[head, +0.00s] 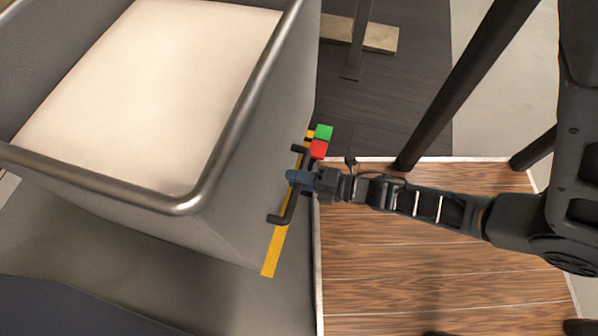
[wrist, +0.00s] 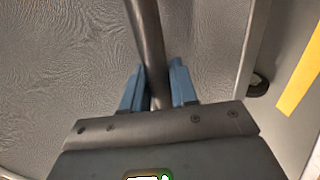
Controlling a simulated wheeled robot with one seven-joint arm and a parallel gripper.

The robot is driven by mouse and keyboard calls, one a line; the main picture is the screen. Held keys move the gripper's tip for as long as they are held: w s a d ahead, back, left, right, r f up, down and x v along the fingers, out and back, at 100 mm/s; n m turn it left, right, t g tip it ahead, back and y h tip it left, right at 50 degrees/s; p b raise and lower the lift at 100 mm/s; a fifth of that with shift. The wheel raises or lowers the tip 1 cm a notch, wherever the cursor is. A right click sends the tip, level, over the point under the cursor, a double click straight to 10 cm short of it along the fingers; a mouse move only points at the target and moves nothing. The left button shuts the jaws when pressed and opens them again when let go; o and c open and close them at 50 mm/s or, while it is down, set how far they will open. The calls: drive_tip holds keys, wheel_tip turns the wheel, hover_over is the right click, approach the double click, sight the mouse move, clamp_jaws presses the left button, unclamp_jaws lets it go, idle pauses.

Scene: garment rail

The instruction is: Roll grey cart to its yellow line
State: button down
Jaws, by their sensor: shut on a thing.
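The grey cart (head: 245,165) fills the left of the head view, an open bin with a round metal rim and a pale white load inside. A dark bar handle (head: 288,208) stands out from its right side; it also crosses between my fingers in the wrist view (wrist: 147,40). My gripper (head: 298,178), with blue fingers, is shut around this bar (wrist: 158,92). The yellow line (head: 272,253) runs along the cart's right side, partly hidden behind the handle and gripper. It shows at the right of the wrist view (wrist: 302,78), apart from the textured grey panel.
A red block (head: 318,149) and a green block (head: 324,132) sit just beyond my gripper. A wood-plank surface (head: 430,255) with a pale edge lies to the right. Dark poles (head: 465,85) slant across the upper right.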

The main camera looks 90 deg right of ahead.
drive_tip(key=c, duration=1)
unclamp_jaws()
drive_tip(key=p+v, duration=0.1)
drive_tip(key=v, duration=0.7)
drive_tip(key=shift+f, duration=0.1)
